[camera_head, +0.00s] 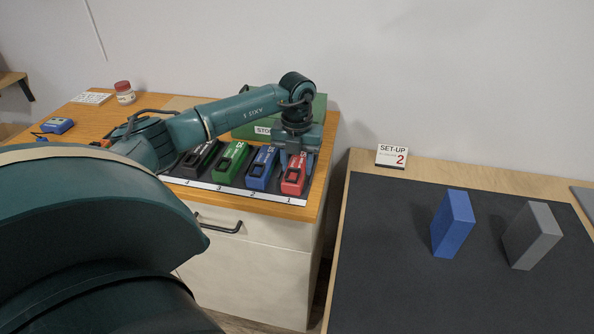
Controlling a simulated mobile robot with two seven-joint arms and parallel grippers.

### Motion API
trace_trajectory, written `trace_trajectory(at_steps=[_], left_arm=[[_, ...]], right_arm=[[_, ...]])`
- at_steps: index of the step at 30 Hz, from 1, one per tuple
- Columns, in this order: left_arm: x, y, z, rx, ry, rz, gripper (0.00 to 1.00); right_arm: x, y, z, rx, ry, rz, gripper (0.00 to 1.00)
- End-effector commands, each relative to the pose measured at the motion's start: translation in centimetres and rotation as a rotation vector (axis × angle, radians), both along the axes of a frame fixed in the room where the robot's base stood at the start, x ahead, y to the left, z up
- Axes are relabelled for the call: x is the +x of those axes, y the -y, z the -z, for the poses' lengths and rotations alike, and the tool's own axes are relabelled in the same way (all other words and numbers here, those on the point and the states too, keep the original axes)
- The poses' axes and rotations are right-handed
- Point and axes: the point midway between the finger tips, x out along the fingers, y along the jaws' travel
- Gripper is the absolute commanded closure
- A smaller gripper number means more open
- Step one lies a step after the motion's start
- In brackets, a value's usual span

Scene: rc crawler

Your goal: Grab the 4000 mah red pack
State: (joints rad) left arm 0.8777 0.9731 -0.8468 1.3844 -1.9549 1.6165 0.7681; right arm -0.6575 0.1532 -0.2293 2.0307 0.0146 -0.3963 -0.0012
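The red pack (292,181) lies at the right end of a row of packs on a dark strip, at the place marked 1. My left gripper (293,158) points down right over the red pack, at its far part. Its fingers are small and partly merge with the pack, so I cannot tell whether they are open or shut on it. The blue pack (262,168), the green pack (232,162) and a black pack (200,158) lie to the left in the same row. The capacity print on the packs is too small to read. My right gripper is not in view.
A green box (250,131) stands behind the packs, close to my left wrist. A numbered white edge (240,191) runs along the front. On the dark mat (390,290) at right stand a blue block (453,224) and a grey block (532,236). A SET-UP 2 sign (392,156) stands behind.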

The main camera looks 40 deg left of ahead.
Motion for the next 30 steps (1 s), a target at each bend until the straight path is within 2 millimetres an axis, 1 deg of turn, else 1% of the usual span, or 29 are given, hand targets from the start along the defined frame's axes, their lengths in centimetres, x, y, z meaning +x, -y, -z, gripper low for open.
trace_trajectory(at_steps=[1,9,11,17,19,23,30], left_arm=[[0.0,0.0,0.0,0.0,0.0,0.0,0.64],[0.0,0.0,0.0,0.0,0.0,0.0,0.86],[0.0,0.0,0.0,0.0,0.001,0.0,0.9],[0.1,0.0,-0.2,0.0,0.002,0.0,0.9],[0.1,0.0,-0.5,0.0,0.004,-0.001,0.9],[0.2,0.0,-2.1,0.001,0.008,0.001,0.9],[0.1,0.0,-7.0,0.0,0.008,0.0,0.9]], right_arm=[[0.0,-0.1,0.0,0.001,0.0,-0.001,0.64],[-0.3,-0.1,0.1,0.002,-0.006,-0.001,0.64],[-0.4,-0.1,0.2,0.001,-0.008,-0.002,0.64],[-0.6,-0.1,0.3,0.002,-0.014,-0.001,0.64],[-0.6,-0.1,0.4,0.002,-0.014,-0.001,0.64],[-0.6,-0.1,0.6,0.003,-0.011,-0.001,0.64],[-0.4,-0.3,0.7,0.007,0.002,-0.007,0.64]])
